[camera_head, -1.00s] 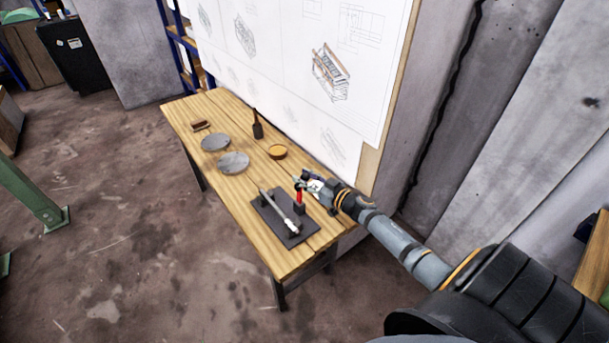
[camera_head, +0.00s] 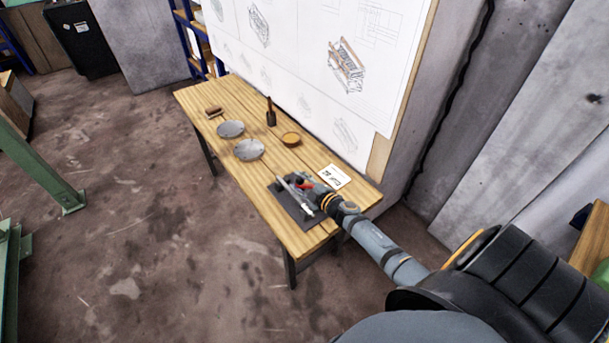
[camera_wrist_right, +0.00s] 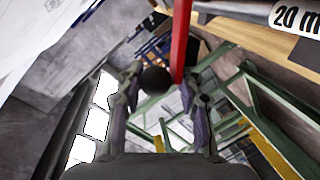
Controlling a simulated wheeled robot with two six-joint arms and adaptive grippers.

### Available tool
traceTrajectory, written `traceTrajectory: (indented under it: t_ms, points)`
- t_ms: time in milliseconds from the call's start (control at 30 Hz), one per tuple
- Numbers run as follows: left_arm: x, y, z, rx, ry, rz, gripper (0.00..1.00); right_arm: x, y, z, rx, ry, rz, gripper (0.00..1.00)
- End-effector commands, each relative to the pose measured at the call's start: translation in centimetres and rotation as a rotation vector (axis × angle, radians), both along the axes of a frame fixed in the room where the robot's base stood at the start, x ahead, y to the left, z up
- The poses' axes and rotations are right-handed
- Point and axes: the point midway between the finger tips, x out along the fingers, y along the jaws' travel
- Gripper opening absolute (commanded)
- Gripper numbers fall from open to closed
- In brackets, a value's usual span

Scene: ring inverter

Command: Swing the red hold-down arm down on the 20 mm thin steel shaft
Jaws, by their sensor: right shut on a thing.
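The red hold-down arm (camera_head: 305,185) lies low and tilted at the shaft fixture in the head view; it also shows as a red bar in the wrist view (camera_wrist_right: 181,40). The steel shaft (camera_head: 294,193) lies along the dark base plate (camera_head: 285,204). Its white label with "20 m" shows in the wrist view (camera_wrist_right: 294,17). My right gripper (camera_head: 312,188) is at the hold-down arm, its fingers (camera_wrist_right: 160,80) shut around a dark round knob (camera_wrist_right: 155,79) beside the red bar. Whether the red arm touches the shaft is not clear. My left gripper is out of view.
The wooden table (camera_head: 235,185) also bears two grey discs (camera_head: 249,149), an orange-brown bowl (camera_head: 291,139), a dark upright tool (camera_head: 270,113), a brush-like item (camera_head: 214,111) and a white card (camera_head: 334,176). A drawing board (camera_head: 300,60) stands behind the table.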

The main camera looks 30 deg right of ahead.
Motion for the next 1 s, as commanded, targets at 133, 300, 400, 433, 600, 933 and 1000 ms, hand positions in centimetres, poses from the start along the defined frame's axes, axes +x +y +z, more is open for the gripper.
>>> traceTrajectory:
  t_ms: [133,300,400,433,600,933,1000]
  points:
    - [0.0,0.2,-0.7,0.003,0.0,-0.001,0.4,-0.1,1.1,-1.4,-0.134,-0.009,-0.002,0.0]
    - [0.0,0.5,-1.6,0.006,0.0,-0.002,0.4,-0.2,1.9,-2.7,-0.241,-0.018,-0.001,0.0]
    - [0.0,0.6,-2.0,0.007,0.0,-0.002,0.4,-0.2,2.3,-3.5,-0.24,-0.016,-0.001,0.0]
    - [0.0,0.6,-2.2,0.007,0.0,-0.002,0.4,-0.2,2.4,-3.7,-0.239,-0.016,-0.001,0.0]
    - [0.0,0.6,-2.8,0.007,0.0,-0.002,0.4,-0.3,2.8,-4.7,-0.237,-0.016,-0.002,0.0]
    - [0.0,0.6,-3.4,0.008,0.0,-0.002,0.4,-0.3,3.1,-5.6,-0.237,-0.016,-0.002,0.0]
    - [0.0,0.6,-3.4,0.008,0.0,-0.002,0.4,-0.3,3.1,-5.7,-0.237,-0.016,-0.002,0.0]
